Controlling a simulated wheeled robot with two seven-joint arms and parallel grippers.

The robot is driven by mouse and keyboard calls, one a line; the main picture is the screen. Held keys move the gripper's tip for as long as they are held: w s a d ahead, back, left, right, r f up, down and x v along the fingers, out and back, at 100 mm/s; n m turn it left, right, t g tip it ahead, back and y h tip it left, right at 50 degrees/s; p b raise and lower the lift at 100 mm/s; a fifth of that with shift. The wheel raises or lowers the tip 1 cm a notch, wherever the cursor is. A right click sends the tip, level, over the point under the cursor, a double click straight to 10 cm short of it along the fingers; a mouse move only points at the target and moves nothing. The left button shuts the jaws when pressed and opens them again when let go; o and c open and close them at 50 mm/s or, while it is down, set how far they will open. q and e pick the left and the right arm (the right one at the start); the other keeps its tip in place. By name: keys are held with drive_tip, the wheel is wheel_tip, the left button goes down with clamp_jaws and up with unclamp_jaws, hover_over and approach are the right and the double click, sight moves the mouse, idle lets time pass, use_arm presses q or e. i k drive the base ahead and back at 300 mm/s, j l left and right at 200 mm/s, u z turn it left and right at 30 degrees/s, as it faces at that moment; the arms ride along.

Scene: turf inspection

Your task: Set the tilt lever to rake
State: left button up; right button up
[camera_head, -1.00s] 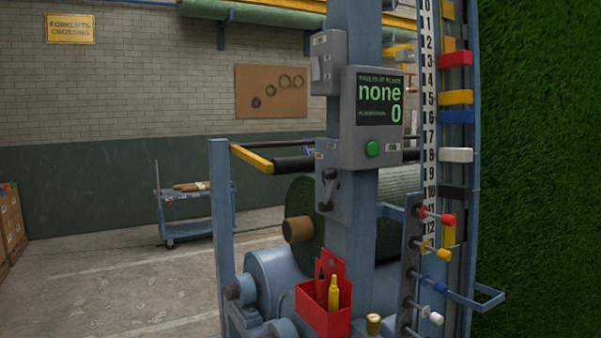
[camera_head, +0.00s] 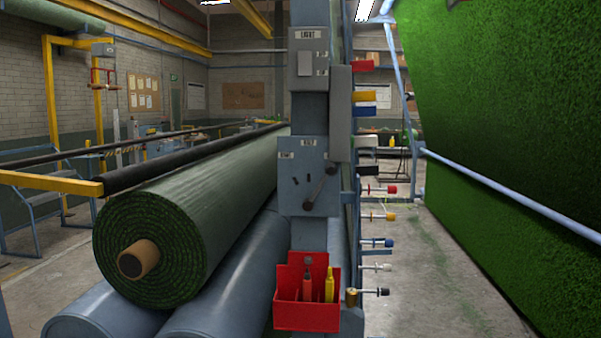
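A grey-blue control box (camera_head: 297,186) is fixed to the post in the middle of the view. A dark lever (camera_head: 320,187) on its face slants from a pivot low on the box up to a knob at the right. Small labels sit at the top, left and right of this face; I cannot read them surely, so I cannot confirm it is the tilt lever. Neither of my grippers is in view.
A switch box (camera_head: 306,62) sits higher on the post and a red holder (camera_head: 306,317) with a yellow marker hangs below. A green turf roll (camera_head: 210,220) lies left. Several coloured-tip rods (camera_head: 377,190) jut right. The green turf sheet (camera_head: 500,90) hangs right.

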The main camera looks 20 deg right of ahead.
sight(331, 168)
drive_tip(key=i+j, duration=0.1)
drive_tip(key=j, duration=0.3)
drive_tip(key=i+j+z, duration=0.15)
drive_tip(key=j, duration=0.2)
drive_tip(key=i+j, duration=0.1)
drive_tip(key=j, duration=0.3)
drive_tip(key=z, duration=0.05)
